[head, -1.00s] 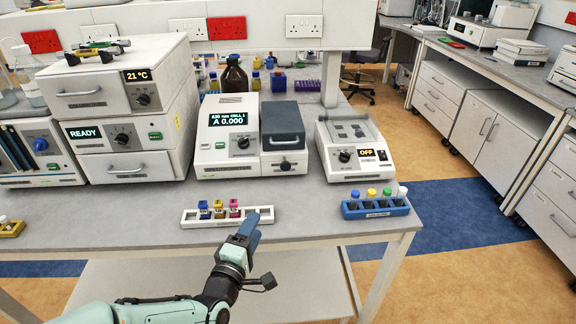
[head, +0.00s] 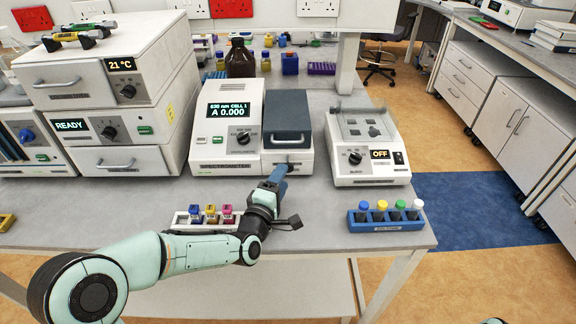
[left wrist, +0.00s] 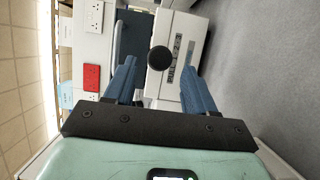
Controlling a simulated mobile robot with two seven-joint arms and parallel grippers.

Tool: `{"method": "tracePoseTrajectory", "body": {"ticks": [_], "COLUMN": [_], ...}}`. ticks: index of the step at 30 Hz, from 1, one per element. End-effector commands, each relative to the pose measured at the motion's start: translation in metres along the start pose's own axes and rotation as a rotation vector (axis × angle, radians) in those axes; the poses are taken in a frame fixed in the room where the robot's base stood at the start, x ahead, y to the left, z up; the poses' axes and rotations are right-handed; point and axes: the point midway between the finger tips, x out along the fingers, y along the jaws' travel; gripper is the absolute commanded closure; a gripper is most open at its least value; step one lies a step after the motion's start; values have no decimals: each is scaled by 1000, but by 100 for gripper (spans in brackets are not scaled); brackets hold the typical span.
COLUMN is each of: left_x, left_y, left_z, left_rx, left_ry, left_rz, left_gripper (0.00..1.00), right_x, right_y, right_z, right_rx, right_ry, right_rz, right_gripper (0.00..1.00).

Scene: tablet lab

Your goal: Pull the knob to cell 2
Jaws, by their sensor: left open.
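The spectrometer (head: 228,140) stands on the bench, and its display reads CELL 1 and A 0.000. Its pull knob (head: 290,165) is low on the front, under the dark grey lid, and is partly hard to make out behind my gripper tip. In the left wrist view the knob (left wrist: 161,59) is round and black, ahead of my fingers and between their lines. My left gripper (head: 277,176) is open and empty, with its blue fingers pointing at the knob. It also shows in the left wrist view (left wrist: 160,80), a finger on each side, apart from the knob. My right gripper is out of view.
A blue rack (head: 385,225) of capped vials stands at the right front edge. A balance-like device (head: 365,165) marked OFF stands right of the spectrometer. Stacked ovens (head: 100,85) stand left.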

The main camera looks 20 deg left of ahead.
Motion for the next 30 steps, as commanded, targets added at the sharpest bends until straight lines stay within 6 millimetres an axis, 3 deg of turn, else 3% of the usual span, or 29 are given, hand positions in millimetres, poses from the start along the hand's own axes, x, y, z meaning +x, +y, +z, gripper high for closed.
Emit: {"method": "tracePoseTrajectory", "body": {"ticks": [3,9,21,26,30], "left_x": [24,48,55,55,54], "left_y": [1,1,0,0,0], "left_z": [0,0,0,0,0], "left_rx": [-2,0,1,1,1], "left_ry": [-1,-1,0,0,0], "left_rz": [0,0,0,0,1], "left_gripper": [45,45,45,97,100], "right_x": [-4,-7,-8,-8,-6], "right_y": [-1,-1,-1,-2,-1], "right_z": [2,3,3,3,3], "right_rx": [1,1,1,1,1], "right_ry": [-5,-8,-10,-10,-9], "right_rz": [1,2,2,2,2], "right_gripper": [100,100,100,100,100]}}
